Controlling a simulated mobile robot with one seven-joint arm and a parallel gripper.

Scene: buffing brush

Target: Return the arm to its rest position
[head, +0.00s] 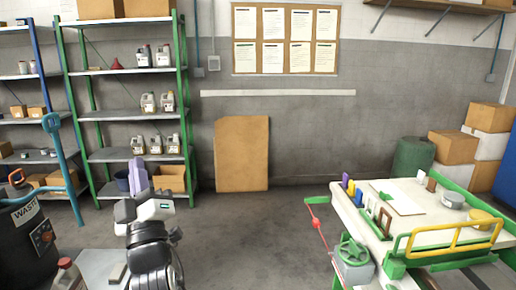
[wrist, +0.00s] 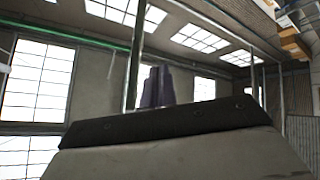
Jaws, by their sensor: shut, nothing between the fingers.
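My arm stands raised at the lower left of the head view. My gripper (head: 138,172) points upward, with its purple fingers together and nothing held. In the wrist view, the dark fingertips of my gripper (wrist: 158,84) stand close together above the dark edge of the hand, against windows and wall. No object touches the fingers in either view.
A workbench (head: 350,215) with a yellow rail and small parts stands at right. Green-posted shelves (head: 125,115) with jugs are behind my arm. A black waste bin (head: 25,240) stands at far left. Between arm and workbench, the floor (head: 255,235) is clear.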

